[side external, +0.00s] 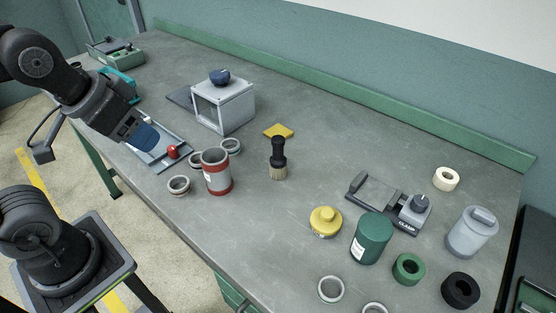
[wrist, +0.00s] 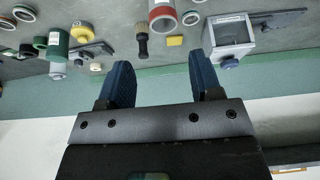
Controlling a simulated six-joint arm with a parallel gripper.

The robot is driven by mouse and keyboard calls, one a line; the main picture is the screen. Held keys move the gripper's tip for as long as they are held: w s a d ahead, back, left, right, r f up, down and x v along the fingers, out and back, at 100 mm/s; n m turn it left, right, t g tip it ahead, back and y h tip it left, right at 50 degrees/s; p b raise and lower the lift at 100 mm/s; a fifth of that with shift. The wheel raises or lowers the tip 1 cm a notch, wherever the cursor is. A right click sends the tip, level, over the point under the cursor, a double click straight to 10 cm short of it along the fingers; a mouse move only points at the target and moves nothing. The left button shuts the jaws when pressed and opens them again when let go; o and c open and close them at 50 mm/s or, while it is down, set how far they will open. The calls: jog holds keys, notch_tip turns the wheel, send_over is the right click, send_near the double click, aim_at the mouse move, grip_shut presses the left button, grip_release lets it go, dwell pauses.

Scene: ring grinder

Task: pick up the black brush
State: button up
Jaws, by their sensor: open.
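The black brush (side external: 278,158) stands upright on the grey workbench, black handle up and tan bristles down, near the middle of the side external view. It also shows in the wrist view (wrist: 142,42), upside down in the picture, beyond the gap between my fingers. My gripper (side external: 148,137) is at the left of the side external view, above the tray with the red knob and well apart from the brush. In the wrist view its two blue fingers (wrist: 163,80) are spread with nothing between them. The gripper is open and empty.
A red-banded can (side external: 216,172) with several metal rings stands left of the brush. A white box with a blue knob (side external: 238,106) and a yellow pad (side external: 279,131) lie behind it. A yellow container (side external: 325,222) and green canister (side external: 371,238) stand front right. Bench around the brush is clear.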

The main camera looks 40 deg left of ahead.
notch_tip(320, 180, up, 5)
jog(key=w+f+m+y, duration=0.4)
jog(key=w+m+y, duration=0.4)
jog(key=m, duration=0.7)
jog(key=w+d+r+m+t+y, duration=0.1)
jog(key=w+d+r+m+t, duration=0.1)
jog(key=w+d+m+t, duration=0.4)
jog(key=w+d+r+m+t+y, duration=0.1)
jog(key=d+m+t, duration=0.3)
jog(key=d+m, duration=0.55)
jog(key=n, duration=0.1)
send_near(277, 150)
jog(key=shift+g, duration=0.3)
jog(key=x, duration=0.7)
jog(key=shift+w+a+r, duration=0.15)
jog(key=shift+w+r, duration=0.05)
jog(key=shift+w, duration=0.2)
jog(key=shift+x, duration=2.65)
jog(key=shift+f, duration=0.2)
